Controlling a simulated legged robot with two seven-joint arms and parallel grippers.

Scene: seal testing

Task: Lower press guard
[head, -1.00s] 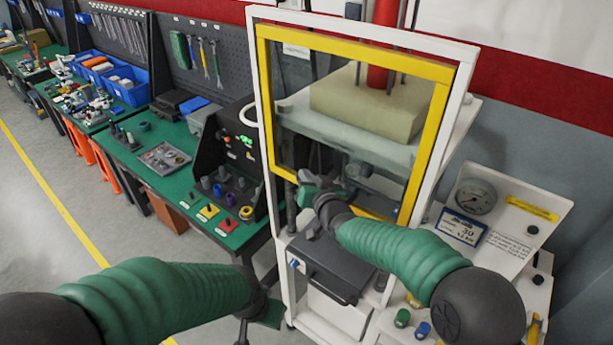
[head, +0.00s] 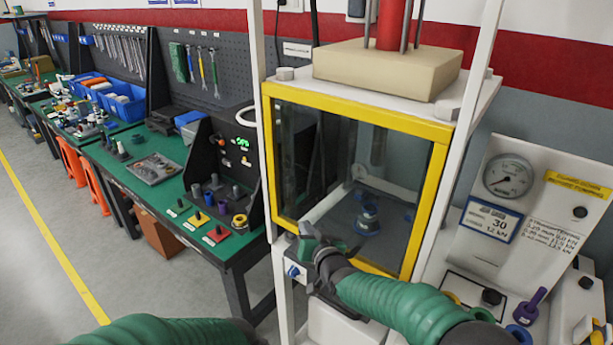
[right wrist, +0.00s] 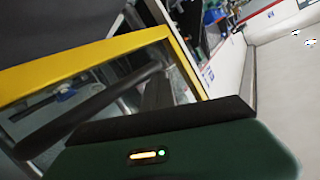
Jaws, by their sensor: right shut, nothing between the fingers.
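The press guard (head: 357,108) is a clear panel in a yellow frame on the white press. Its top bar sits just below the cream block (head: 388,68), and its lower bar is near the bench-level shelf. A dark blue part shows through the panel (head: 367,213). My right gripper (head: 318,243) is shut and empty at the lower left of the yellow frame, overlapping the lower bar; I cannot tell if it touches. The yellow frame also crosses the right wrist view (right wrist: 85,70), beside my green gripper body. My left arm shows at the bottom edge; its gripper is out of view.
A gauge panel (head: 508,178) and control knobs (head: 528,308) stand right of the press. A green workbench (head: 150,193) with coloured plugs, a tray and blue bins runs along the left.

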